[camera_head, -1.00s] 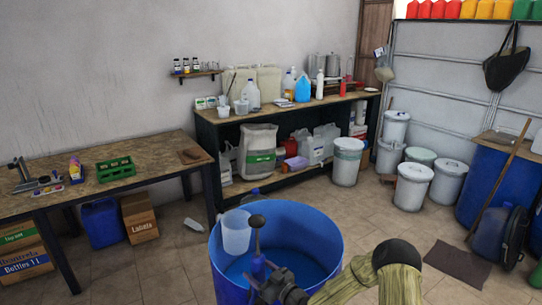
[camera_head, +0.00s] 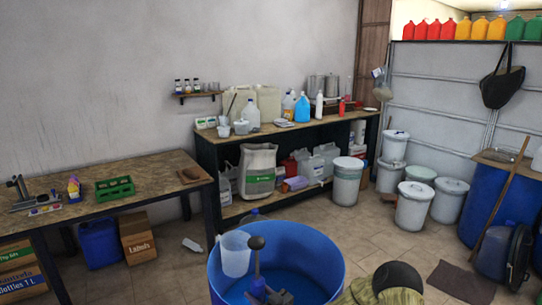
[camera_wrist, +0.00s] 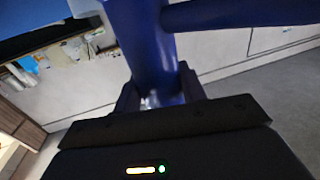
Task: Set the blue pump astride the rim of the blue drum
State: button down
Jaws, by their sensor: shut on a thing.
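The blue drum (camera_head: 333,262) stands open at the bottom middle of the head view, its lower part cut off. The blue pump, with a dark knob on top (camera_head: 257,243), stands roughly upright in front of the drum's opening in that view. I cannot tell whether it touches the rim. My gripper (camera_head: 270,298) is at the bottom edge, partly out of frame, shut on the pump's body. In the wrist view the blue pump body (camera_wrist: 150,45) sits between the two dark fingers of my gripper (camera_wrist: 158,97), with a blue tube running right. The pump's lower end is hidden.
A translucent jug (camera_head: 235,254) hangs at the drum's left rim, close to the pump. A wooden table (camera_head: 140,176) stands left, a loaded workbench (camera_head: 285,130) behind. White buckets (camera_head: 413,205) and another blue drum (camera_head: 485,205) stand right. Open floor lies between.

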jog(key=shift+r+p, duration=0.55)
jog(key=shift+r, duration=0.8)
notch_tip(320, 180, up, 72)
jog(key=p, duration=2.8)
jog(key=shift+r+p, duration=0.25)
jog(key=shift+p, duration=0.05)
dwell(1.0)
